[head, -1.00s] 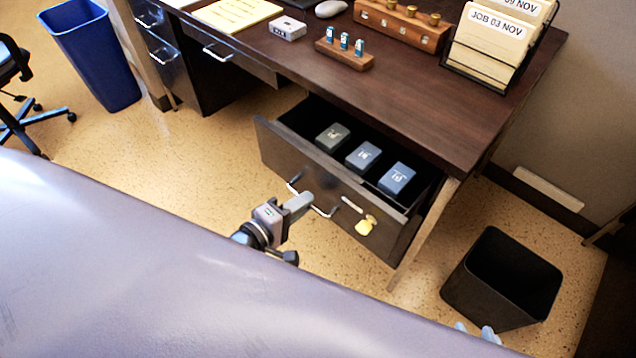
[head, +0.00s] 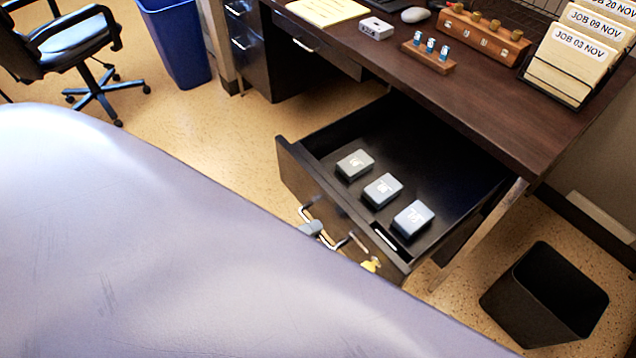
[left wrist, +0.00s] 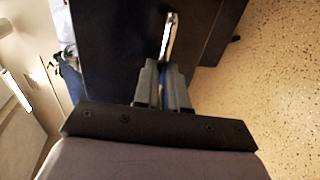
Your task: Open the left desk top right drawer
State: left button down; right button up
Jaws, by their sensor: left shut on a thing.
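The desk's top right drawer (head: 330,202) is pulled well out, with three grey boxes (head: 383,190) lying inside. Its bar handle (head: 305,212) is on the dark front, and a bright metal handle also shows in the left wrist view (left wrist: 169,38). My left gripper (head: 313,229) is at the handle, mostly hidden behind my own pale body. In the left wrist view its fingers (left wrist: 163,85) are close together around the handle's near end. My right gripper is not in view.
The wooden desk (head: 455,100) carries a card rack (head: 575,60), a block with small blue items (head: 428,52) and a white box (head: 376,28). A yellow tag (head: 371,264) hangs at the drawer front. A black bin (head: 545,295) stands at right on the floor.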

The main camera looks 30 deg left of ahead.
pick_arm(q)
jog(key=shift+f+v, duration=0.2)
jog(key=shift+v, duration=0.75)
jog(key=shift+f+v, duration=0.2)
jog(key=shift+v, duration=0.75)
jog(key=c, duration=1.2)
grip_release()
jog(key=shift+p+v, duration=0.55)
jog(key=shift+v, duration=3.1)
jog(key=shift+d, duration=0.15)
